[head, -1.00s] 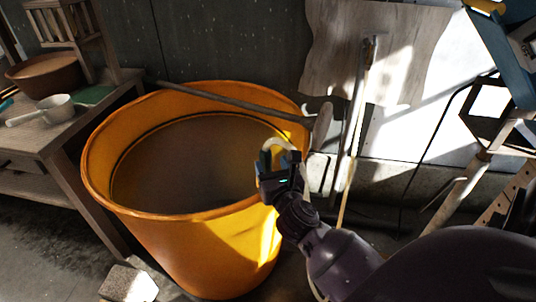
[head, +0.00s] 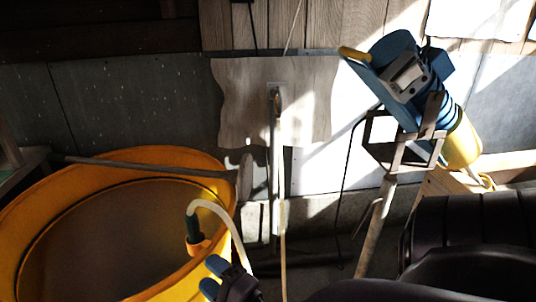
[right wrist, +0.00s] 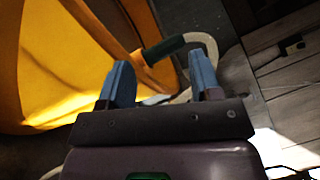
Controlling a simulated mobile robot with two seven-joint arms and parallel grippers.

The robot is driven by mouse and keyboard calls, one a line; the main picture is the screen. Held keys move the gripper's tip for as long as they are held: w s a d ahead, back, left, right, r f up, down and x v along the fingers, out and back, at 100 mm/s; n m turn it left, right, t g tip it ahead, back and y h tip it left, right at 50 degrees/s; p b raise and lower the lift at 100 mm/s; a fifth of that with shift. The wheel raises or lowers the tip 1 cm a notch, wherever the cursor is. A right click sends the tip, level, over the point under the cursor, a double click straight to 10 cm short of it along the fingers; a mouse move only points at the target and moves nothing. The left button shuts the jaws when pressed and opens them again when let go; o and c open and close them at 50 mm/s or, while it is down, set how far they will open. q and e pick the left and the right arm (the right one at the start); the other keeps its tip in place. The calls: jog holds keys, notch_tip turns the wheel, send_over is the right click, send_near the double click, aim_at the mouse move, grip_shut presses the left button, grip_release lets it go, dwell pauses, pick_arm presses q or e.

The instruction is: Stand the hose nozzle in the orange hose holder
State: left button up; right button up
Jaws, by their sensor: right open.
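The dark green hose nozzle (head: 193,228) stands roughly upright at the near right rim of the yellow tub. Its lower end is in the orange hose holder (head: 199,246), and the cream hose (head: 228,222) loops from its top down to the right. The right wrist view also shows the nozzle (right wrist: 164,50) with the hose (right wrist: 208,44) beyond my fingers. My right gripper (head: 217,276) is open, with nothing between its blue fingers, apart from the nozzle and on the near side of it. My left gripper is not in view.
The large yellow tub (head: 218,178) fills the left, with a long-handled tool (head: 140,166) across it. A tap post (head: 275,170) stands behind. A blue machine (head: 405,75) on a wooden stand (head: 390,185) is at the right. Bare floor shows between tub and stand.

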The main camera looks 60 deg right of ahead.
jog(key=s+a+f+n+g+y, duration=0.1)
jog(key=s+f+n+g, duration=0.8)
jog(key=s+f+n, duration=0.6)
jog(key=f+n, duration=0.1)
jog(key=n, duration=0.8)
jog(key=shift+a+f+y, duration=0.25)
jog(key=shift+a+y, duration=0.15)
